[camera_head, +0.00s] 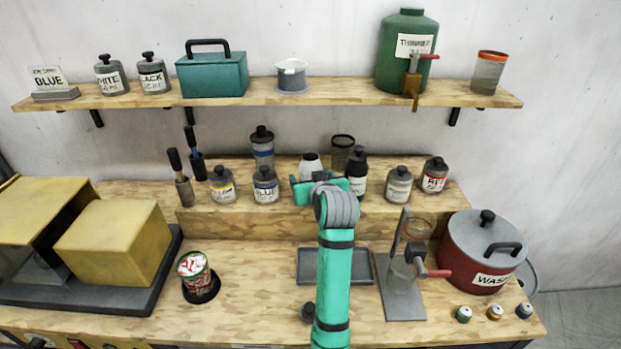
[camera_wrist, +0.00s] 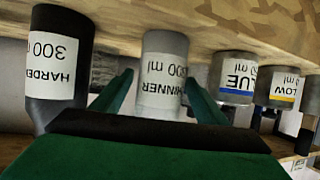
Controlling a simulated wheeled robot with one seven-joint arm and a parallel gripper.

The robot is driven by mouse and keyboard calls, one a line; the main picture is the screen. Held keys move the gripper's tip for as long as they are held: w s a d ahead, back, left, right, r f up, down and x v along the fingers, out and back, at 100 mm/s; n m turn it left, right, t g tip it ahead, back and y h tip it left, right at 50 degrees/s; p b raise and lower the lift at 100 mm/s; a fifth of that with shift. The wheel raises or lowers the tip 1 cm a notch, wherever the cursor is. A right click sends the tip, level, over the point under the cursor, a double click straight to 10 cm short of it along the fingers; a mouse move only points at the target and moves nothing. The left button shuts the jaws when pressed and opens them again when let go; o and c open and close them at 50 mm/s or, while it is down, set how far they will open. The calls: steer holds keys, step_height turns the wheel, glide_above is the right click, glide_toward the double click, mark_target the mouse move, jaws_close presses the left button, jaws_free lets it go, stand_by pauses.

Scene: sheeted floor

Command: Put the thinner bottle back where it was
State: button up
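The thinner bottle (camera_wrist: 165,75) is grey with a white "THINNER 300 ml" label and shows upside down in the wrist view. In the head view its pale top (camera_head: 310,163) shows behind my gripper (camera_head: 309,187), which hides its lower part. It looks upright on the raised wooden step (camera_head: 240,218). My gripper (camera_wrist: 159,80) is open, with one green finger on each side of the bottle. A narrow gap shows at the left finger; I cannot tell whether the right finger touches.
The dark hardener bottle (camera_wrist: 55,65) stands close on one side, the blue bottle (camera_wrist: 233,78) and yellow bottle (camera_wrist: 284,88) on the other. A green tank (camera_head: 405,55) is on the upper shelf. An empty dark tray (camera_head: 312,270) lies on the bench below.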

steer(key=shift+r, duration=0.2)
steer(key=v, duration=1.2)
steer(key=shift+f, duration=0.1)
